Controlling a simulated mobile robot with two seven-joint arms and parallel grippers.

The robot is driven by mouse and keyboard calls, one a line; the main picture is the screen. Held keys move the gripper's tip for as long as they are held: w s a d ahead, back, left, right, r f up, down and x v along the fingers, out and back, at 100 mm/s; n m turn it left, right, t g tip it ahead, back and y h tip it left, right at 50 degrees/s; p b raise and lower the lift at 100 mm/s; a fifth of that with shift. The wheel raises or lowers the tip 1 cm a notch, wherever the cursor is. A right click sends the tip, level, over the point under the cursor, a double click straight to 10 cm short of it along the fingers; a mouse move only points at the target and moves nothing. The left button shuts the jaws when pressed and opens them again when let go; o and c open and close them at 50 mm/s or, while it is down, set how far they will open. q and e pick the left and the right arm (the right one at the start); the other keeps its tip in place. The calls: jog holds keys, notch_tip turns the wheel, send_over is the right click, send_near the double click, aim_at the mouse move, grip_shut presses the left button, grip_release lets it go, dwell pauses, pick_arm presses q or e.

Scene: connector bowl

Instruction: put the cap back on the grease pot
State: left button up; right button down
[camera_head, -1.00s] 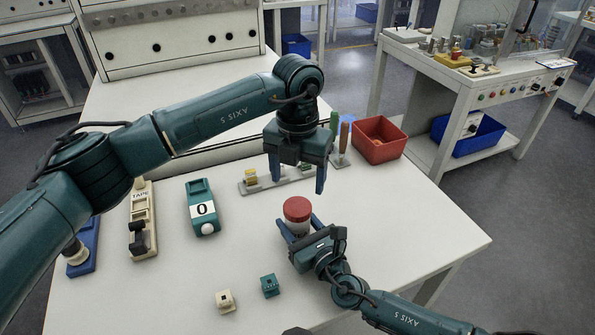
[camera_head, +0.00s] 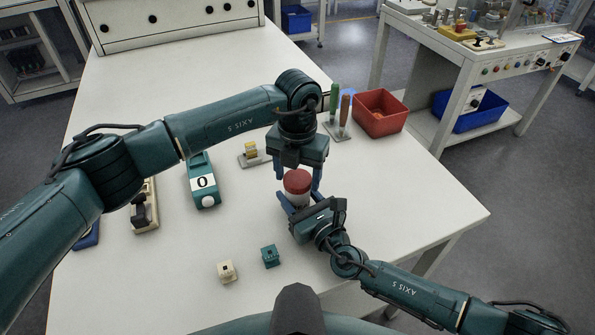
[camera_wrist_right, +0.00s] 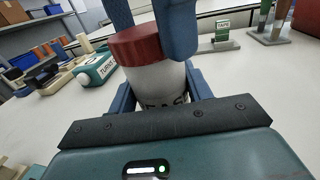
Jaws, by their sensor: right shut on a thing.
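The grease pot is a white jar with dark lettering in the right wrist view (camera_wrist_right: 160,84). Its red cap (camera_head: 298,181) sits on top of it; the cap also shows in the right wrist view (camera_wrist_right: 137,45). My right gripper (camera_head: 294,206) is shut around the pot's body and holds it upright. My left gripper (camera_head: 298,182) points down from above, its two blue fingers on either side of the cap. The fingers look very close to the cap, but I cannot tell whether they press on it. How the cap sits on the thread is hidden.
A red bin (camera_head: 380,112) stands at the back right, beside upright handled tools (camera_head: 345,112). A teal box marked 0 (camera_head: 203,183) lies left. A cream block (camera_head: 226,271) and a teal block (camera_head: 270,256) lie in front. The table's right side is clear.

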pick_arm(q)
jog(key=c, duration=0.8)
jog(key=shift+m, duration=1)
jog(key=o, duration=1.2)
notch_tip(320, 180, up, 12)
pick_arm(e)
jog(key=c, duration=0.6)
grip_release()
jog(key=shift+o, duration=0.2)
